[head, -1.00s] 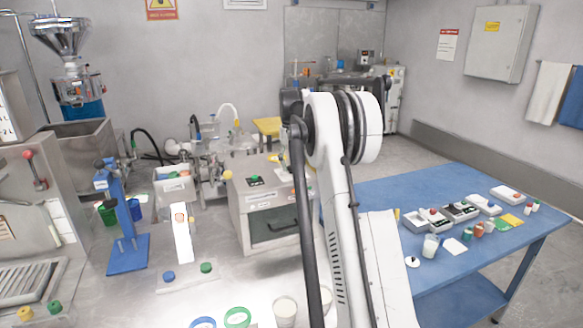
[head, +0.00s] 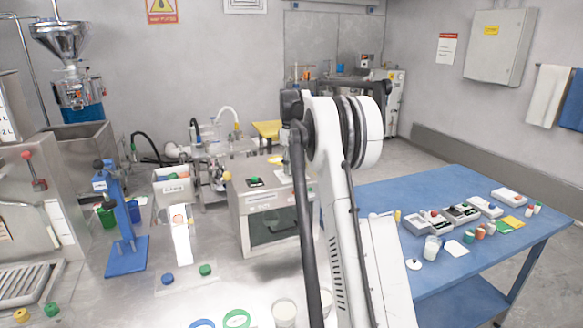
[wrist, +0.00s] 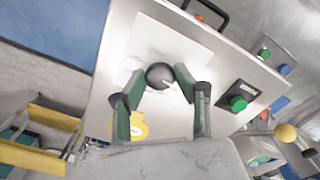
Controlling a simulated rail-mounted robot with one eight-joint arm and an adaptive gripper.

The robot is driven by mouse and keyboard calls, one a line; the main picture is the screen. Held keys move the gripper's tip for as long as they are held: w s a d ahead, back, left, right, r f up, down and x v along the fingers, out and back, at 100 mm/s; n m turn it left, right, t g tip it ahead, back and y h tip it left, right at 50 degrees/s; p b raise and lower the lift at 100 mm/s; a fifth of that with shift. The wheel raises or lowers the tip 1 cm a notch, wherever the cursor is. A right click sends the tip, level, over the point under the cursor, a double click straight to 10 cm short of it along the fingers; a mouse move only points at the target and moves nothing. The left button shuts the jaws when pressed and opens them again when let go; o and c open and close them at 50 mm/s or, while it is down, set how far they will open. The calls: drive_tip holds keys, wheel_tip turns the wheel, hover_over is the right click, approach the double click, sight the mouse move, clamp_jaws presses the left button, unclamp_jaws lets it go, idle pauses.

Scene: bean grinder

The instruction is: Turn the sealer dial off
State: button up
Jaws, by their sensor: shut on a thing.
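The sealer dial (wrist: 160,76) is a dark round knob with a light pointer mark, on a pale plate on a metal box-shaped machine. The machine (head: 246,208) also shows in the head view, with a dark front window. A green button (wrist: 238,103) on a black panel sits right of the dial.
A black handle (wrist: 212,14) stands at the machine's edge. A blue press (head: 118,215) and a white bin (head: 174,188) stand left of the machine. A blue table (head: 400,190) with small devices is at right.

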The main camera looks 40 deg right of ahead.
drive_tip(key=shift+n, duration=0.3)
idle(0.4)
drive_tip(key=o, duration=1.1)
wheel_tip(320, 180, up, 12)
